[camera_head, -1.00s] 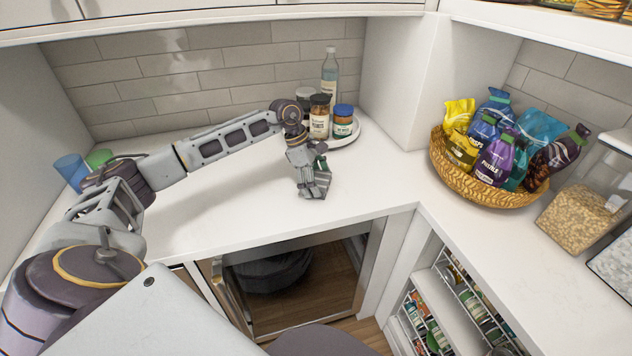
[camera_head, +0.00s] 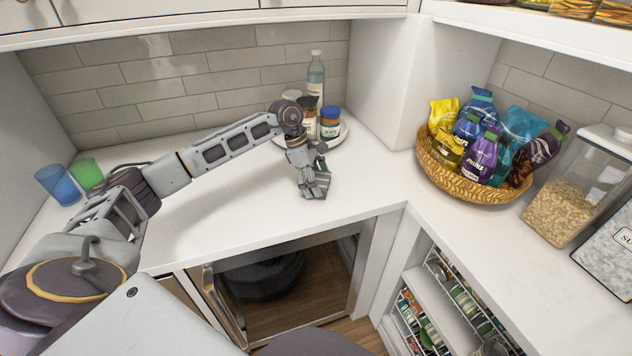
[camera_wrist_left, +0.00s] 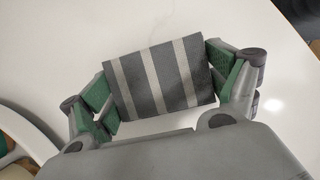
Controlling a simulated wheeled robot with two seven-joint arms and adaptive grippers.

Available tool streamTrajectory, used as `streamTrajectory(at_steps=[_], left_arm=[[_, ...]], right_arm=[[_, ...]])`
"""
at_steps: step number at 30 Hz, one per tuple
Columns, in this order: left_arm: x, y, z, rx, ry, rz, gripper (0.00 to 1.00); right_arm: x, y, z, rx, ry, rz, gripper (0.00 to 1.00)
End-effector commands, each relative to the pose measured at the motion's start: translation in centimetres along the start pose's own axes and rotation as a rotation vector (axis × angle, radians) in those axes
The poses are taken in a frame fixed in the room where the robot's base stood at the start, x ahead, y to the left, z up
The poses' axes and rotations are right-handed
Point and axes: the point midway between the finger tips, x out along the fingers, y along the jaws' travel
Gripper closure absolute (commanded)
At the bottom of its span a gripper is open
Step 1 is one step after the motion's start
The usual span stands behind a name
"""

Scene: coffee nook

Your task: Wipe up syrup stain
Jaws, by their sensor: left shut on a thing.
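My left gripper (camera_head: 314,188) is low over the white counter (camera_head: 225,215), in front of the round tray at the back. In the left wrist view the gripper (camera_wrist_left: 163,82) is shut on a grey cloth (camera_wrist_left: 160,78) with pale stripes, its green pads at both sides of it. No syrup stain shows on the visible counter. My right gripper is in neither view.
A white round tray (camera_head: 342,137) with jars and a bottle (camera_head: 316,78) stands just behind the gripper. A blue cup (camera_head: 58,185) and green cup (camera_head: 87,173) are at left. A wicker basket (camera_head: 470,187) of bags and a clear container (camera_head: 560,212) stand right. The front counter is clear.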

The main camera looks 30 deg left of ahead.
Motion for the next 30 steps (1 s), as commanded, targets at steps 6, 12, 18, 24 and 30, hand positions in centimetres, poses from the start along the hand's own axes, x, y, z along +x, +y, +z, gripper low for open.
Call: streamTrajectory(at_steps=[6, 12, 18, 24, 30], left_arm=[[0.2, 0.3, 0.5, 0.001, -0.002, 0.0, 0.5], [0.6, 0.8, 1.3, 0.001, -0.002, 0.0, 0.5], [1.0, 1.4, 2.1, 0.001, -0.001, 0.0, 0.5], [1.5, 1.9, 2.8, 0.0, -0.001, -0.001, 0.5], [1.6, 2.0, 2.9, 0.0, 0.0, -0.001, 0.5]], right_arm=[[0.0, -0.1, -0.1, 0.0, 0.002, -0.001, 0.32], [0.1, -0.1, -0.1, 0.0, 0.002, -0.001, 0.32], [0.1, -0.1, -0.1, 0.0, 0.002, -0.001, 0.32], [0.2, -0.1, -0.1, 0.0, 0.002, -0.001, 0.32], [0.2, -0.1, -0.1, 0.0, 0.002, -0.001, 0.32]])
